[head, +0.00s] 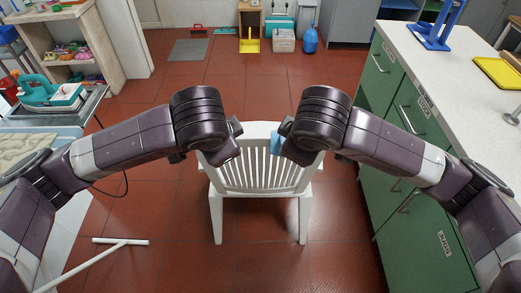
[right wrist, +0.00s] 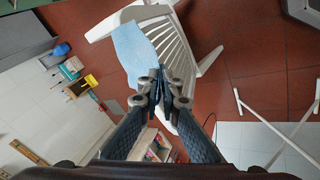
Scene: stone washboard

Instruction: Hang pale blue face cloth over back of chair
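A white slatted chair (head: 258,176) stands in the middle of the head view, its back facing me. The pale blue face cloth (head: 277,143) shows as a small patch beside my right gripper (head: 284,142), at the right part of the chair back. In the right wrist view the cloth (right wrist: 133,50) spreads out from the fingertips, in front of the chair's slats (right wrist: 172,45). My right gripper (right wrist: 160,82) has its fingers together at the cloth's edge. My left gripper (head: 232,140) is over the left part of the chair back; its fingers are mostly hidden.
A green cabinet with a pale worktop (head: 465,90) stands close on the right, with a blue rack (head: 433,35) on it. A cart with a teal and white iron (head: 50,92) is on the left. Red tiled floor (head: 160,215) around the chair is mostly clear.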

